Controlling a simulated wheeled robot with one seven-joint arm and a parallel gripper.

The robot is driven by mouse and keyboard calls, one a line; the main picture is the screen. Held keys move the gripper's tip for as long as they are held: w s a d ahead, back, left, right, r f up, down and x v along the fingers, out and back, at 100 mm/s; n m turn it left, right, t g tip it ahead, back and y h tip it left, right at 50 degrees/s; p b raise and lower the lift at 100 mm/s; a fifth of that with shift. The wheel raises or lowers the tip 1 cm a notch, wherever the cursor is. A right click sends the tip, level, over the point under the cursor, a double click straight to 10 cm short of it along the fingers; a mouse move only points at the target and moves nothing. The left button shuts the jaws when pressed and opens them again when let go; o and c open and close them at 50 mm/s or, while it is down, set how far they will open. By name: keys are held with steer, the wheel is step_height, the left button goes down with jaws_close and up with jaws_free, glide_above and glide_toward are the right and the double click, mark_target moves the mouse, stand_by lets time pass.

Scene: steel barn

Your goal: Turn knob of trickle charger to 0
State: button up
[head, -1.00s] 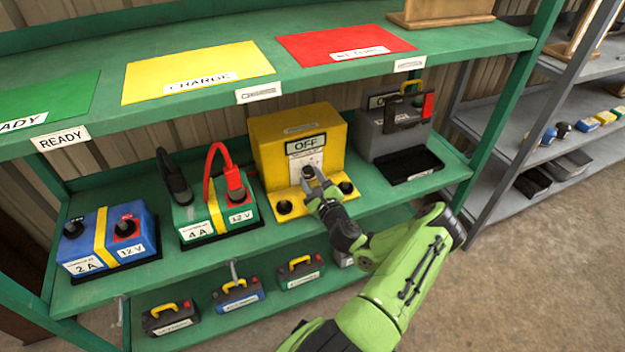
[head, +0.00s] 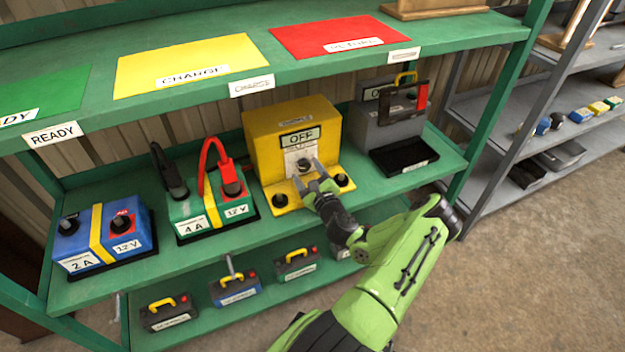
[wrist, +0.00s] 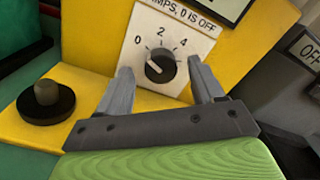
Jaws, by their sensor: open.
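My gripper (head: 308,173) is open and empty in front of the panel, apart from the knob in the head view. In the wrist view my gripper's fingers (wrist: 160,68) appear on either side of the knob.
Black posts (head: 280,201) stand on the charger's yellow base. A green 4 A battery (head: 209,210) with clamps and a blue 2 A battery (head: 100,240) are to the left. A grey unit (head: 385,132) stands right. The upper shelf (head: 262,86) overhangs the charger.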

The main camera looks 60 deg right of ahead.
steer(key=p+v, duration=0.3)
steer(key=v, duration=1.2)
steer(key=shift+s, duration=0.2)
steer(key=shift+a, duration=0.1)
